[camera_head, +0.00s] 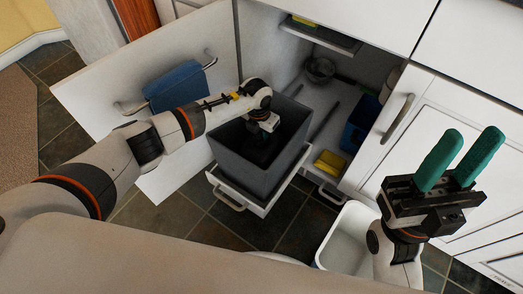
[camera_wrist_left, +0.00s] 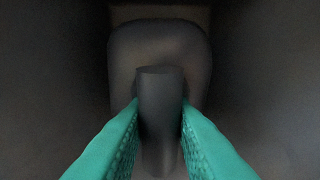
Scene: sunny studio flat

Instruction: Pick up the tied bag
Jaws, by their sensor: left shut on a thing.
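The tied bag (camera_wrist_left: 160,50) is dark grey with a knotted neck that stands up between my left fingers in the left wrist view. My left gripper (camera_wrist_left: 160,112) is shut on that neck, one teal finger on each side. In the head view my left gripper reaches down into the dark grey bin (camera_head: 232,163), and its fingertips are hard to make out there. The bag shows only as a dark shape inside the bin. My right gripper (camera_head: 468,147) is open and empty at the right, its two teal fingers apart.
The bin stands on a pulled-out tray with a handle (camera_head: 228,200). An open cabinet door (camera_head: 95,90) with a blue towel (camera_head: 178,86) is at left. A yellow sponge-like item (camera_head: 330,163) and a blue container (camera_head: 360,125) are right of the bin. A white tub (camera_head: 345,235) stands in front.

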